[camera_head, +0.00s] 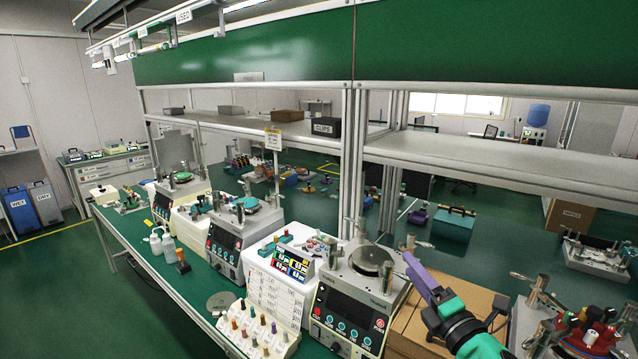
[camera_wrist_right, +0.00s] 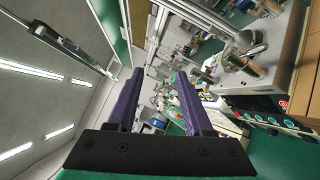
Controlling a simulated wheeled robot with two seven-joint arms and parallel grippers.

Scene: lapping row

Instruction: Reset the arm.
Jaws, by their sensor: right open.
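My right gripper (camera_head: 410,262) has purple fingers and a green and black wrist, and comes in from the lower right in the head view. It is raised just right of the nearest lapping machine (camera_head: 358,290), in front of a cardboard box (camera_head: 437,309). In the right wrist view the gripper (camera_wrist_right: 158,78) has its two fingers spread apart, with nothing between them. I cannot tell if the gripper touches the box. The same lapping machine also shows at the right of the wrist view (camera_wrist_right: 262,103). My left gripper is not in view.
A green bench (camera_head: 150,262) carries several lapping machines, a holder of coloured-top pieces (camera_head: 257,333), a white box (camera_head: 272,296) and bottles (camera_head: 165,245). A shelf post (camera_head: 352,165) and a grey shelf (camera_head: 510,168) stand behind. Clamps and coloured knobs (camera_head: 590,335) lie right of my arm.

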